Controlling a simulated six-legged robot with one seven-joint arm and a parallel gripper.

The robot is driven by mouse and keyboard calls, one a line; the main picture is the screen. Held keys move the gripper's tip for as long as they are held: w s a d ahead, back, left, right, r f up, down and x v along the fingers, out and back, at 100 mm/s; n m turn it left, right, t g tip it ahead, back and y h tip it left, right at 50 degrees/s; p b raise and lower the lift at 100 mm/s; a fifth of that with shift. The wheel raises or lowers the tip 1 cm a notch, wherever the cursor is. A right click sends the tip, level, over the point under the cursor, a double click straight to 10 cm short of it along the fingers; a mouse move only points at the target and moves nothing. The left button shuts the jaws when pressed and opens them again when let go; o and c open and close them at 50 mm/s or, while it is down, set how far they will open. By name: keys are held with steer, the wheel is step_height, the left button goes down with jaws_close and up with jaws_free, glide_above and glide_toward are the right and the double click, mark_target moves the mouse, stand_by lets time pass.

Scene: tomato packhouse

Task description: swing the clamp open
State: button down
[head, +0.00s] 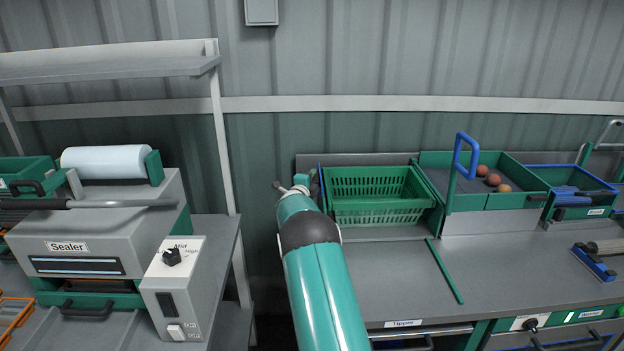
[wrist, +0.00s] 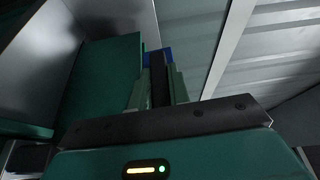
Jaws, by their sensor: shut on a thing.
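My arm reaches out to the left end of the Tipper, beside the green slotted crate (head: 375,194). In the wrist view my gripper (wrist: 157,72) has its two green fingers closed around a narrow part with blue edges (wrist: 167,56), which I take to be the clamp. In the head view a thin blue edge (head: 320,188) shows along the crate's left side, just right of my wrist. My arm and gripper hide most of the clamp, so its angle cannot be told. The crate sits upright and looks empty.
A blue hooked handle (head: 460,152) stands right of the crate, by a green-walled tray (head: 508,200) holding a few round fruits. A green bar (head: 444,270) lies along the grey bench (head: 390,260). The Sealer (head: 95,235) and a shelf post (head: 229,170) stand left of my arm.

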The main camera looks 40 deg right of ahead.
steer(key=c, duration=1.3)
jaws_free()
steer(key=shift+s+a, duration=0.1)
steer(key=v, duration=1.3)
steer(key=shift+s+a, duration=0.15)
steer(key=shift+a, duration=0.05)
